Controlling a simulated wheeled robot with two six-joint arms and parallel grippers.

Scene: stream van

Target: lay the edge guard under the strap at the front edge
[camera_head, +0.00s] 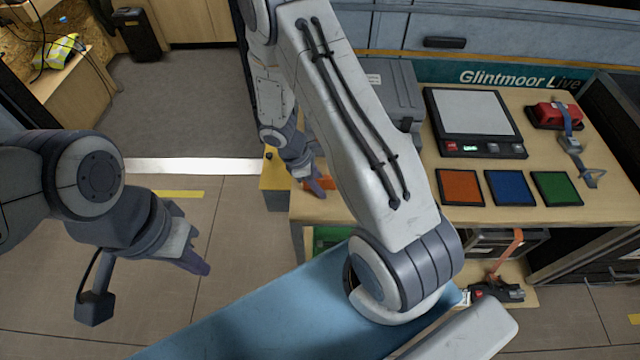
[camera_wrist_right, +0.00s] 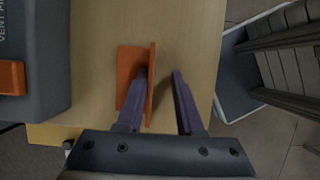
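The orange L-shaped piece, which looks like the edge guard (camera_wrist_right: 130,75), lies on the tabletop near its edge in the right wrist view. In the head view it shows partly (camera_head: 318,184) behind my right gripper (camera_head: 317,188). My right gripper (camera_wrist_right: 163,75) is open, with the piece's upright flange between its fingers. The left finger is close to the flange; the right finger is apart from it. An orange strap (camera_head: 508,252) runs down below the bench front to a dark ratchet (camera_head: 497,291). My left gripper (camera_head: 190,262) is over the floor; its finger gap cannot be made out.
The bench (camera_head: 420,197) carries a grey case (camera_head: 392,92), a scale (camera_head: 470,112), orange (camera_head: 460,187), blue (camera_head: 510,187) and green (camera_head: 557,188) pads, and a red block (camera_head: 557,115) with a blue-grey strap (camera_head: 583,165). My right forearm hides part of the bench.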

